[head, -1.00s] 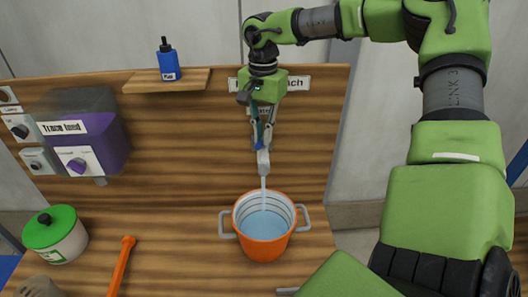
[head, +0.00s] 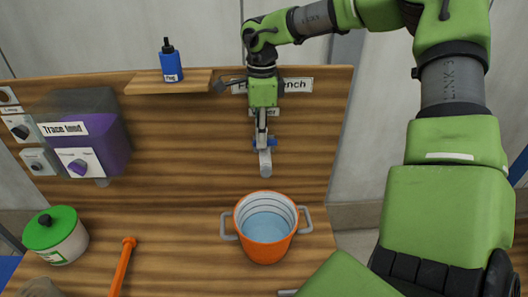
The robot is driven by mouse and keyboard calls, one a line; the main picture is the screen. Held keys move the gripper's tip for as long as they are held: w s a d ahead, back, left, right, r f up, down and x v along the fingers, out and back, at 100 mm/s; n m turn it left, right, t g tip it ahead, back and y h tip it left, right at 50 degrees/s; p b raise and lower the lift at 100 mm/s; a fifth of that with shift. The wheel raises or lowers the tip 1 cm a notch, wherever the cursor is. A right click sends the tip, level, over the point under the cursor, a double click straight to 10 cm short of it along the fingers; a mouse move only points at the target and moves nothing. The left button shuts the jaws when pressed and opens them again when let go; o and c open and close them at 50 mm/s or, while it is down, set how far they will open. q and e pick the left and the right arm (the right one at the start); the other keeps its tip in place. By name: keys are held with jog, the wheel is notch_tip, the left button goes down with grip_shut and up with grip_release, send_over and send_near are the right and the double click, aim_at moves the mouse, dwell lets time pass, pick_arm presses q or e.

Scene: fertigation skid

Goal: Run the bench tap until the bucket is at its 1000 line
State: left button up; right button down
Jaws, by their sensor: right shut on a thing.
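The orange bucket (head: 264,255) stands upright on the bench below the tap. Its inner wall shows several dark lines above pale blue water (head: 266,226); I cannot read any figures by them. The grey tap (head: 265,162) is on the wooden back panel, its spout over the bucket. No stream shows between spout and water. My right gripper (head: 262,135) points down from above and is shut on the tap's blue lever (head: 270,143), which now lies crosswise and is partly hidden by the fingers. My left gripper is out of view.
A green-lidded pot (head: 65,248) and an orange-handled tool (head: 122,265) lie left of the bucket. A purple trace feed box (head: 100,145) is on the panel at left. A blue bottle (head: 171,65) stands on a small shelf (head: 145,83).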

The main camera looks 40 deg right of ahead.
jog(key=shift+s+d+f+m, duration=0.3)
jog(key=shift+d, duration=0.1)
jog(key=c, duration=2)
grip_release()
jog(key=shift+s, duration=0.1)
jog(key=shift+c, duration=0.2)
jog(key=shift+s+d+r, duration=0.1)
jog(key=shift+s+d, duration=0.05)
jog(key=shift+d, duration=0.2)
jog(key=shift+w+a+r, duration=0.25)
jog(key=shift+a+r, duration=0.05)
jog(key=shift+r, duration=0.1)
notch_tip(320, 180, up, 11)
jog(key=shift+s+d, duration=0.25)
jog(key=shift+d, duration=0.05)
